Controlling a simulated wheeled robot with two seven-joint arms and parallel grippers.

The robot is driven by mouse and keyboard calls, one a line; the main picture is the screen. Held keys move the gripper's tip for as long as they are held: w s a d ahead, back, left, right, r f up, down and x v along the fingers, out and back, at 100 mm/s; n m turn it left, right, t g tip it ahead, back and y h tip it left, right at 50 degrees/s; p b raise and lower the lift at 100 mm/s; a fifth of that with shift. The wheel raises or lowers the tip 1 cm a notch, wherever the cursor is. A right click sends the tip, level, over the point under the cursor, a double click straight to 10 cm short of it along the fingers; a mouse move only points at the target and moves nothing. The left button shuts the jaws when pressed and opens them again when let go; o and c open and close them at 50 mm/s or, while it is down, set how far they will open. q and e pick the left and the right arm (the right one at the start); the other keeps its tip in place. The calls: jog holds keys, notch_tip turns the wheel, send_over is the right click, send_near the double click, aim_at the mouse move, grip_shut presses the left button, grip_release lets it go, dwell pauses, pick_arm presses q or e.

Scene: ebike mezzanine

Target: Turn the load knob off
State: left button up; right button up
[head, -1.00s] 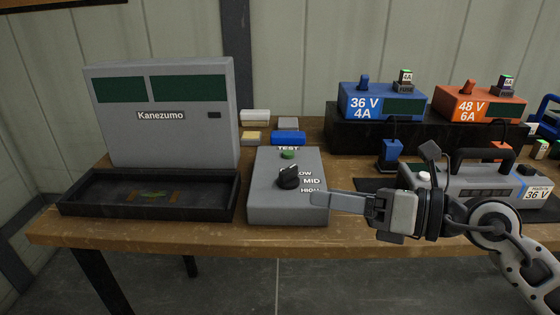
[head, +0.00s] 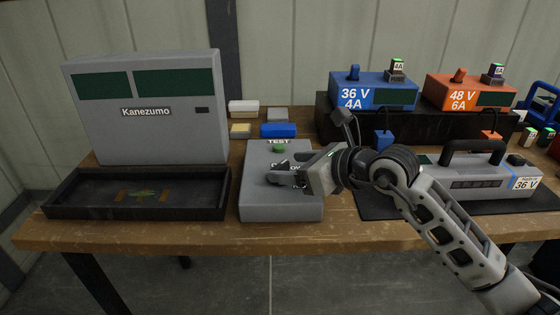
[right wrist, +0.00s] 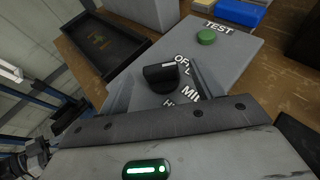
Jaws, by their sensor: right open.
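The load knob (right wrist: 160,77) is black and sits on top of a grey box (head: 258,205), beside printed load labels. The right wrist view shows a short white mark on the knob's upper edge; I cannot tell for certain which label it points to. In the head view my right gripper (head: 284,176) reaches in from the right over the box and largely hides the knob. In the right wrist view its two open fingers (right wrist: 161,86) lie on either side of the knob, with no clear contact. My left gripper is not in view.
A green TEST button (head: 279,147) is behind the knob. A black tray (head: 60,209) and the Kanezumo unit (head: 150,135) stand left. A grey handled battery pack (head: 470,180) lies right, before blue (head: 372,92) and orange (head: 465,93) chargers. Small blocks lie behind the box.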

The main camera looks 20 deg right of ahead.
aim_at(284, 164)
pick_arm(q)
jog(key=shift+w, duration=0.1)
pick_arm(e)
jog(key=shift+x, duration=1.85)
